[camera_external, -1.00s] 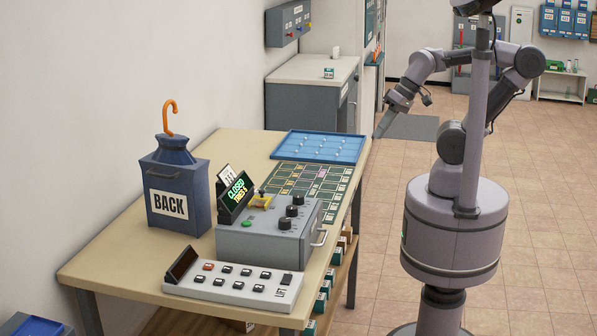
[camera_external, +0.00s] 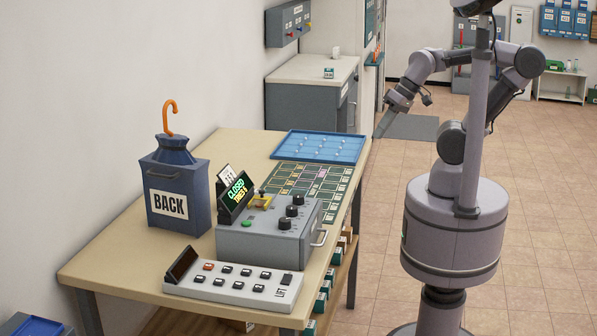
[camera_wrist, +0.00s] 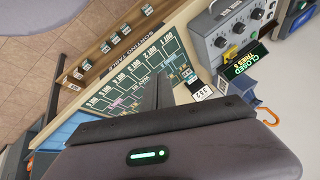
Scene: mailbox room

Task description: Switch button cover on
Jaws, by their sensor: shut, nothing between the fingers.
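A grey control box (camera_external: 262,242) stands on the table. It carries black knobs, a green button (camera_external: 247,223), a small yellow piece (camera_external: 262,201) and a display (camera_external: 238,196) that reads CLOSED. The yellow piece may be the button cover; its exact position is too small to tell. In the wrist view the box (camera_wrist: 213,45) is at the upper right, with the yellow piece (camera_wrist: 230,53) near the display (camera_wrist: 243,62). My gripper (camera_external: 379,133) is shut and empty, off the table's far right corner, well away from the box. It also shows in the wrist view (camera_wrist: 164,78).
A blue BACK container (camera_external: 175,190) with an orange hook stands left of the box. A white panel of keys (camera_external: 215,293) lies in front. A green sorting mat (camera_external: 325,187) and blue tray (camera_external: 300,156) lie behind.

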